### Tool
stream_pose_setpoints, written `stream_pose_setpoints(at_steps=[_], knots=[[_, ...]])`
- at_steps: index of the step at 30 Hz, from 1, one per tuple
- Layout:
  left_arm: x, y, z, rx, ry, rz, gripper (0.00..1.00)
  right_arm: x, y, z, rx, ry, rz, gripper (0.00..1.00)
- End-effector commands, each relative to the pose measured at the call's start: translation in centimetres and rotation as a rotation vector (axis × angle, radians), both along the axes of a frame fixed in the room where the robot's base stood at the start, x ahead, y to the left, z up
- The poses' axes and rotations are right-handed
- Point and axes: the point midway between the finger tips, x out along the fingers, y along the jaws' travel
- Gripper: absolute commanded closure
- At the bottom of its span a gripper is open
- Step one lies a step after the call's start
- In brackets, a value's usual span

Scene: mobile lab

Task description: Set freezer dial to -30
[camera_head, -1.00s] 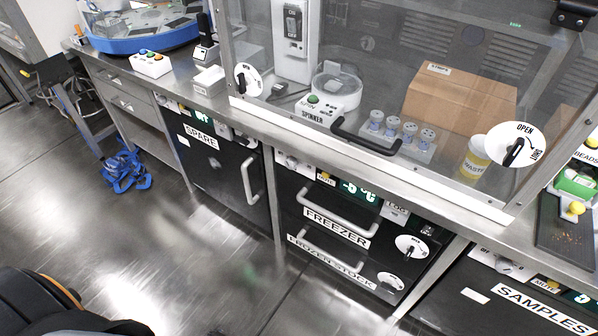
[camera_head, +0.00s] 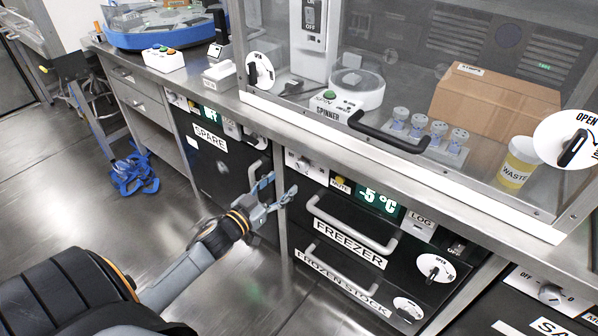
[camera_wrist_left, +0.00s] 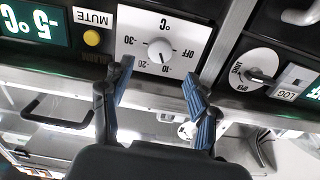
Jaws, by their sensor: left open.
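The freezer dial is a round light knob on a white panel marked OFF, -10, -20, -30. It shows upside down in the left wrist view (camera_wrist_left: 160,50), and partly in the head view (camera_head: 303,165). I cannot tell its exact setting. The freezer display (camera_head: 378,200) beside it reads -5 °C. My left gripper (camera_head: 281,185) is open and empty in front of the freezer's upper left corner, just short of the dial panel. In the wrist view its fingertips (camera_wrist_left: 157,72) are spread to either side of the knob, apart from it. My right gripper is out of view.
A yellow button marked MUTE (camera_wrist_left: 91,38) sits between dial and display. The FREEZER drawer handle (camera_head: 350,226) sticks out below. The SPARE unit (camera_head: 225,160) is to the left. The steel counter edge (camera_head: 400,170) overhangs above. The floor in front is clear.

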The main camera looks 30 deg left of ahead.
Motion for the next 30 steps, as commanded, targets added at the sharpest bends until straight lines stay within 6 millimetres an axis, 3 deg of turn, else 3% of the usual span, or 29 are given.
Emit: stream_pose_setpoints(at_steps=[3, 10, 15, 24, 25, 30], knots=[[2.8, -0.2, 0.0, 0.0, -0.002, 0.001, 0.4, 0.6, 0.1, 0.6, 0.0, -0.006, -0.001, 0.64], [6.6, -0.5, -0.1, -0.001, 0.0, 0.001, 0.4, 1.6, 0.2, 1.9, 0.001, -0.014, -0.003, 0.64], [7.8, -0.6, -0.1, -0.001, 0.002, 0.0, 0.4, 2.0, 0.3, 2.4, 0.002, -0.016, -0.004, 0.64], [8.1, -0.6, -0.1, -0.001, 0.002, 0.0, 0.4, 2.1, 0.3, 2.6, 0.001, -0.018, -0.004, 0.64], [8.1, -0.6, -0.1, -0.001, 0.002, 0.0, 0.42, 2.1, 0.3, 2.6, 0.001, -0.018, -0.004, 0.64], [8.1, -0.6, -0.1, -0.001, 0.002, 0.0, 0.77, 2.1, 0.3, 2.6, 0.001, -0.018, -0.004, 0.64]])
